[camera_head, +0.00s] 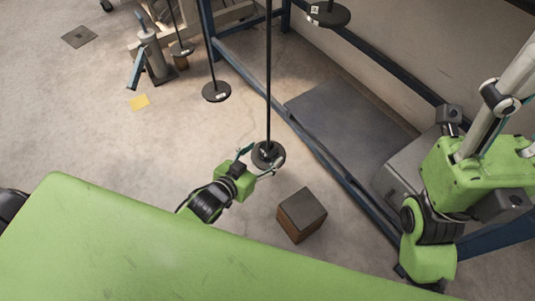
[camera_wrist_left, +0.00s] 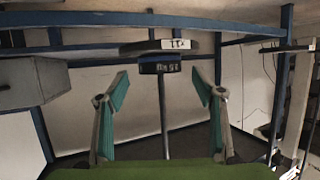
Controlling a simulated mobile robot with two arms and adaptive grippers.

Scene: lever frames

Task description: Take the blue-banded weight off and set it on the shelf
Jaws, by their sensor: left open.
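A dark round weight (camera_head: 267,154) sits at the lower end of a long black rod in the head view. In the left wrist view a flat dark disc (camera_wrist_left: 140,47) with a white label shows, and a smaller dark blue-tinted piece (camera_wrist_left: 160,67) adjoins it on the rod. My left gripper (camera_head: 256,162) is open, its fingers close to the weight; I cannot tell whether they touch it. In the wrist view the rod runs between the spread teal fingers (camera_wrist_left: 164,92), and the disc appears beyond the fingertips. No surface is clearly recognisable as the shelf. My right gripper is not visible.
A dark-topped block (camera_head: 302,213) stands on the floor. A blue frame beam (camera_head: 320,155) runs diagonally beside a dark panel (camera_head: 350,115).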

